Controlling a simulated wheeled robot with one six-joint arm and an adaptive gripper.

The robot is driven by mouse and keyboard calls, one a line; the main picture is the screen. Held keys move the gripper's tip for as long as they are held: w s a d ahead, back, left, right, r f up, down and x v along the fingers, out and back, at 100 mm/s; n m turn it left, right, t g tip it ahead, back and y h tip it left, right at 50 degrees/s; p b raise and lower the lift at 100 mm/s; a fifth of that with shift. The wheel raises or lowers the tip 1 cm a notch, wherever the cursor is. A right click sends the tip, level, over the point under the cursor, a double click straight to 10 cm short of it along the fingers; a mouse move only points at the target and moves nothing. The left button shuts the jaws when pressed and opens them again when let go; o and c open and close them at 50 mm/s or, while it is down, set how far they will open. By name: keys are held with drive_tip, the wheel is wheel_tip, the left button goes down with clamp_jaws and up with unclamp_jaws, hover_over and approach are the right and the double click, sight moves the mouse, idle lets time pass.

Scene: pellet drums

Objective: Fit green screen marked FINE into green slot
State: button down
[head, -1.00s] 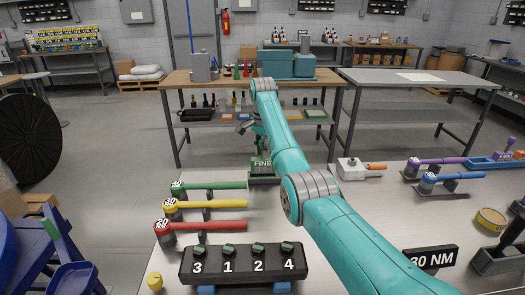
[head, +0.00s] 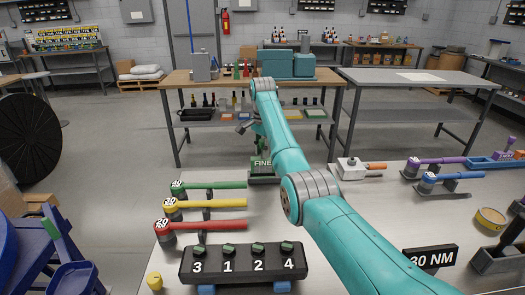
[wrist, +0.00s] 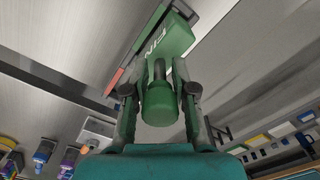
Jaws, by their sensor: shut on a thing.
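The green screen marked FINE (head: 262,163) is at the far edge of the near metal table in the head view. In the wrist view the screen (wrist: 178,38) shows its green body with part of the lettering and a round green handle (wrist: 160,105). My gripper (wrist: 160,88) is shut on that handle, one finger on each side. A dark grey block (head: 264,181) shows directly below the screen in the head view. I cannot tell whether the screen touches it or sits in it. No green slot can be made out clearly; my arm and the screen cover that area.
Green (head: 228,185), yellow (head: 222,204) and red (head: 215,225) wrenches lie left of my arm. A black numbered block (head: 243,263) stands in front.

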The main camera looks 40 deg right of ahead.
sight(262, 140)
drive_tip(key=shift+f, duration=1.8)
drive_tip(key=c, duration=0.9)
unclamp_jaws()
drive_tip(key=shift+o, duration=0.2)
wheel_tip(262, 140, up, 8)
drive_tip(key=shift+f, duration=0.25)
